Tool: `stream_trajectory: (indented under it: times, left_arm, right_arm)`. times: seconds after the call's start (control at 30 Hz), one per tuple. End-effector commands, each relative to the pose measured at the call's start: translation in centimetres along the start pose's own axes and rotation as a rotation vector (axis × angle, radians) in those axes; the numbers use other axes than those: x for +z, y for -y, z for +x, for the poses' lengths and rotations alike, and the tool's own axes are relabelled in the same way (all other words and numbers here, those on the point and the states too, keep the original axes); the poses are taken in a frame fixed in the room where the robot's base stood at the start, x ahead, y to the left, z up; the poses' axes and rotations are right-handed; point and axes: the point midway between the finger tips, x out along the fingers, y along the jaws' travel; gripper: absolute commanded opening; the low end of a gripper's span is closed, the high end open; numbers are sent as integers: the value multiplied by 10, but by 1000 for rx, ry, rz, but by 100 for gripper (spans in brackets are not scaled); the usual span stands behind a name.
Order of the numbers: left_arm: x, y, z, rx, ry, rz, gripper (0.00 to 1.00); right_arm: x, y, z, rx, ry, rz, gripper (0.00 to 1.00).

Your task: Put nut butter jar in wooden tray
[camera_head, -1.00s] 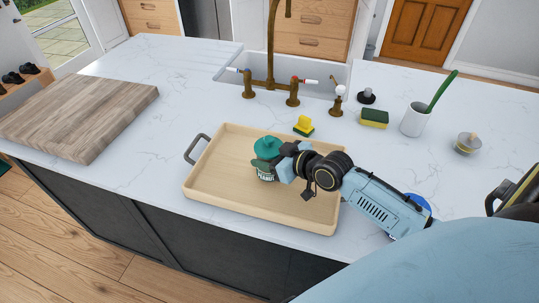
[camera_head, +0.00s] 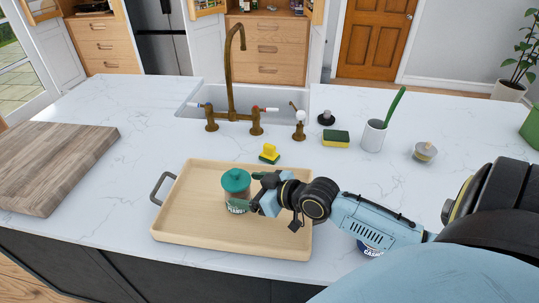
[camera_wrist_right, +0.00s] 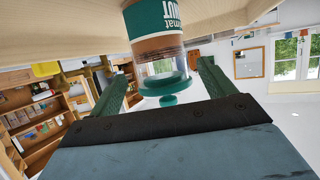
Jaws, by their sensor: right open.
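The nut butter jar (camera_head: 237,205), with a teal lid and a green label, stands upright on the floor of the wooden tray (camera_head: 190,212). It also shows inverted in the right wrist view (camera_wrist_right: 158,48). My right gripper (camera_head: 256,190) is open just right of the jar. In the wrist view its two green fingers (camera_wrist_right: 160,84) are spread to either side of the jar's lid end, with gaps visible. The tray is pale wood with a dark handle at its left end; my right arm hides part of its right side. My left gripper is out of view.
A second jar (camera_head: 369,248), labelled cashew, is mostly hidden behind my right arm. A cutting board (camera_head: 55,165) lies at left. Sponges (camera_head: 336,138), a white cup (camera_head: 373,136) and a small lidded pot (camera_head: 425,152) stand behind, near the sink (camera_head: 180,108).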

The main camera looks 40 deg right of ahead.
Motion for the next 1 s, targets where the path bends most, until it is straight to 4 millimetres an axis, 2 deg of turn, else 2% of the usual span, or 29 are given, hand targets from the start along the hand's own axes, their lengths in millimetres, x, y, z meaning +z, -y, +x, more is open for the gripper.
stream_trajectory:
  times: [0.03, 0.2, 0.4, 0.6, 1.0]
  left_arm:
    - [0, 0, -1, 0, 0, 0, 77]
    - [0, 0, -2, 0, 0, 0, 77]
    - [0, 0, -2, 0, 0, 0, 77]
    - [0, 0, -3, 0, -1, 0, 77]
    - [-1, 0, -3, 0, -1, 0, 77]
  right_arm:
    - [1, 1, -11, -1, 4, -1, 82]
    - [1, 1, -41, -2, 2, -1, 82]
    - [0, 0, -64, -1, 1, 0, 82]
    - [0, 0, -74, -2, 0, 1, 82]
    - [-1, 0, -75, -2, -1, 1, 82]
